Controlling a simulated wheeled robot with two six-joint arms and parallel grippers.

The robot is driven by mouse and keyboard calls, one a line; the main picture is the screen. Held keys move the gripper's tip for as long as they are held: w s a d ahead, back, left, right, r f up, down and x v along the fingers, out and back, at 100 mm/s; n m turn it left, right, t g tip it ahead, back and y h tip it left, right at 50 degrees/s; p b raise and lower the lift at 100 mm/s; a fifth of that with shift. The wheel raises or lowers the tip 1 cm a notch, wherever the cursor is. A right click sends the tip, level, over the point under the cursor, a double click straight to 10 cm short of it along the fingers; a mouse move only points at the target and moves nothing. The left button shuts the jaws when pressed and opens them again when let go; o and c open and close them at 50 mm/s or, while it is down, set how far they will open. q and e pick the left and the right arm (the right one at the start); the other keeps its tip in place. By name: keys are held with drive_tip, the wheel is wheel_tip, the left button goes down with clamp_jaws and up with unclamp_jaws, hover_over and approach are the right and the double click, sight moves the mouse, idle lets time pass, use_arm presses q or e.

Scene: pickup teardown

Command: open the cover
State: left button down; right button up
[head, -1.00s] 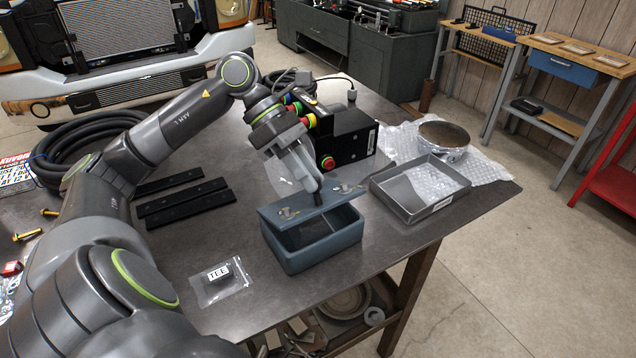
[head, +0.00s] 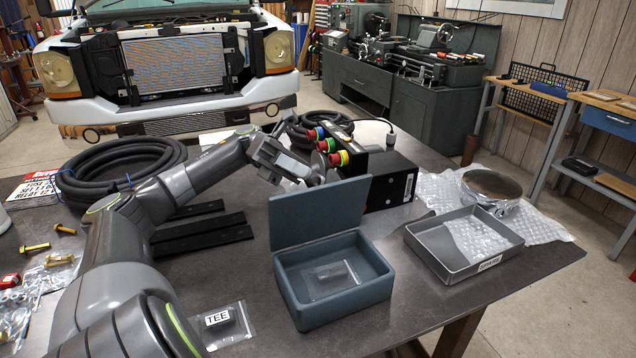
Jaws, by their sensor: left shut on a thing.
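The blue-grey box (head: 335,312) stands on the dark table. Its cover (head: 318,215) stands nearly upright at the back edge, so the inside shows. A clear bag with a small dark part (head: 338,272) lies on the box floor. My left gripper (head: 318,178) is behind the cover's upper edge, shut on the cover; its fingertips are mostly hidden by the cover. My right gripper is not in view.
A black control box with coloured buttons (head: 390,182) stands close behind the cover. A grey tray (head: 450,262) is to the right, near bubble wrap (head: 545,222). A bag labelled TEE (head: 222,320) lies left of the box. Black bars (head: 200,232) and coiled hose (head: 110,165) lie further left.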

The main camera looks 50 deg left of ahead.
use_arm(q)
drive_tip(key=shift+w+a+f+n+h+b, duration=0.15)
drive_tip(key=shift+a+f+h+b, duration=0.15)
drive_tip(key=shift+a+h, duration=0.2)
drive_tip(key=shift+w+a+f+n+h+b, duration=0.15)
drive_tip(key=shift+a+f+h+b, duration=0.1)
drive_tip(key=shift+a+h, duration=0.2)
drive_tip(key=c, duration=1.2)
unclamp_jaws()
drive_tip(key=shift+d, duration=0.1)
drive_tip(key=shift+c, duration=0.2)
wheel_tip(320, 180, up, 10)
drive_tip(key=shift+b, duration=0.35)
